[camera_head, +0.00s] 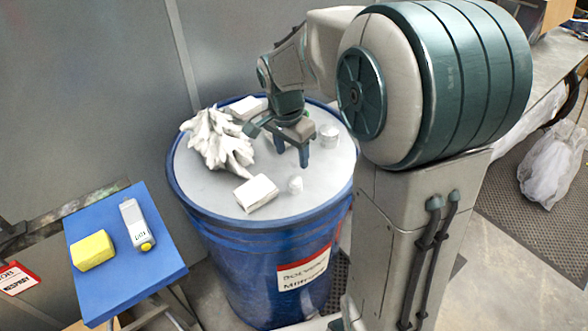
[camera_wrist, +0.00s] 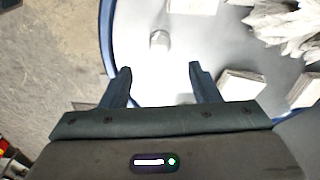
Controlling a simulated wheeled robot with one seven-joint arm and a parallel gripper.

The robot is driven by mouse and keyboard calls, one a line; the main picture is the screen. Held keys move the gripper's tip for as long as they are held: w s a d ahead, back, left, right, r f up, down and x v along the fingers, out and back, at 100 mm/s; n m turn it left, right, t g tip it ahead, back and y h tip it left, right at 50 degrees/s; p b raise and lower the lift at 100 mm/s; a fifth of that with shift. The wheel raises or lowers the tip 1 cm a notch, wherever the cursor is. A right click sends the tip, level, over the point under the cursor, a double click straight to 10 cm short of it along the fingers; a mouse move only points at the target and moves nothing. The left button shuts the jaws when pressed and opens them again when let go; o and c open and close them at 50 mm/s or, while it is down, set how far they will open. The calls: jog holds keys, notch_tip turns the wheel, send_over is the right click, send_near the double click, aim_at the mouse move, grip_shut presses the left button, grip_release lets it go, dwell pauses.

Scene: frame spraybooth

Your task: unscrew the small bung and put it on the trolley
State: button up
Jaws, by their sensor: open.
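The small bung (camera_head: 295,185) is a short pale cylinder on the grey lid of a blue drum (camera_head: 225,245), near the lid's front. It also shows in the wrist view (camera_wrist: 159,40), beyond my fingertips. A larger pale bung (camera_head: 328,136) sits on the lid further back, to the right of my gripper. My gripper (camera_head: 292,158) is open and empty above the lid, pointing down, behind the small bung and apart from it. My fingers also show in the wrist view (camera_wrist: 160,72). A blue-topped stand (camera_head: 122,275), seemingly the trolley, is left of the drum.
A crumpled white bundle (camera_head: 215,140) and white blocks, one in front (camera_head: 256,193) and one behind (camera_head: 247,107), lie on the lid. A yellow sponge (camera_head: 92,250) and a white bottle (camera_head: 135,222) occupy part of the stand's top. Its front right is clear. A grey wall rises behind.

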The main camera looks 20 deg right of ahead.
aim_at(295, 179)
jog(key=f, duration=0.6)
jog(key=d+f, duration=0.1)
jog(key=f, duration=0.2)
jog(key=shift+w+f+p, duration=0.2)
jog(key=shift+w+p, duration=0.1)
jog(key=shift+p, duration=0.1)
jog(key=c, duration=1.1)
jog(key=shift+o, duration=0.5)
jog(key=n, duration=0.4)
jog(key=shift+n, duration=0.3)
